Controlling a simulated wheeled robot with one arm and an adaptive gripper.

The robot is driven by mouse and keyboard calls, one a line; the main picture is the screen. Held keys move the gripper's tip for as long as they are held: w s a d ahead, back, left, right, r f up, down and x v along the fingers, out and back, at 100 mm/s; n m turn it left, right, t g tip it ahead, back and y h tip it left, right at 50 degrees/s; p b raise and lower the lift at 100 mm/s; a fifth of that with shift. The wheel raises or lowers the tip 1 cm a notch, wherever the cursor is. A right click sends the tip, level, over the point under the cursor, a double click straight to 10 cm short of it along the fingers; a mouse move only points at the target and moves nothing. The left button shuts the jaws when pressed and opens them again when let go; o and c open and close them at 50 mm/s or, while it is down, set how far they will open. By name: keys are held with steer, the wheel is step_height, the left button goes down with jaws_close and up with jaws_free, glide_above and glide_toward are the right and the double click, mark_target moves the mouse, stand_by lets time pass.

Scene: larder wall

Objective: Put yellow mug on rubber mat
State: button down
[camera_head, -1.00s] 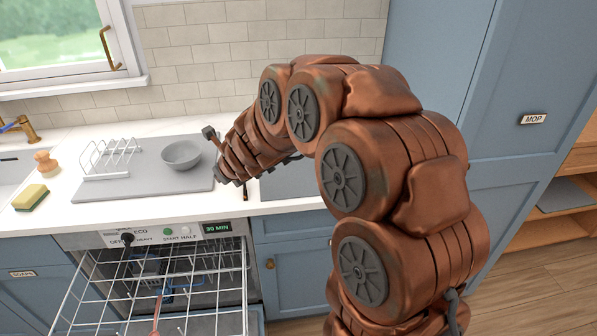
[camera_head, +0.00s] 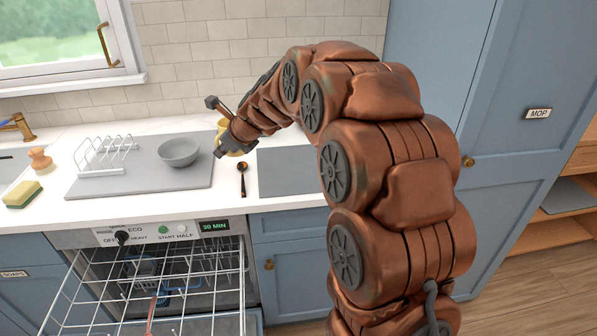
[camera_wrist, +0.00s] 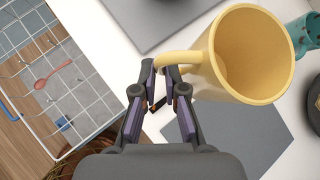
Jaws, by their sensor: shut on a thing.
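The yellow mug (camera_wrist: 238,60) hangs by its handle between my fingertips in the wrist view. My gripper (camera_wrist: 166,82) is shut on that handle. In the head view, only small parts of the mug (camera_head: 222,125) show around my gripper (camera_head: 228,148), above the counter just right of the large grey mat. A plain grey mat (camera_head: 285,172) lies flat on the counter to the right, partly behind my arm. It also shows below the mug in the wrist view (camera_wrist: 245,135). I cannot tell which grey mat is the rubber one.
The large grey mat (camera_head: 140,190) carries a white dish rack (camera_head: 100,158) and a grey bowl (camera_head: 179,152). A dark spoon (camera_head: 243,180) lies between the mats. A teal item (camera_wrist: 304,35) stands beyond the mug. The dishwasher rack (camera_head: 160,290) is pulled out below.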

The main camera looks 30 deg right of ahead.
steer(key=s+d+f+n+g+y+b, duration=0.1)
steer(key=s+d+f+n+y+b, duration=0.25)
steer(key=d, duration=0.55)
steer(key=s+d+m+h+p, duration=0.1)
steer(key=s+d+p, duration=0.3)
steer(key=s, duration=0.5)
steer(key=s+d+h+p, duration=0.1)
steer(key=s+d+p, duration=0.1)
steer(key=s+d, duration=0.5)
steer(key=p, duration=0.5)
glide_above(318, 178)
step_height(318, 178, down, 2)
steer(key=shift+f+y, duration=0.25)
steer(key=shift+f+p, duration=0.6)
steer(key=shift+f, duration=1.15)
steer(key=shift+f, duration=0.1)
steer(key=c, duration=1.2)
jaws_free()
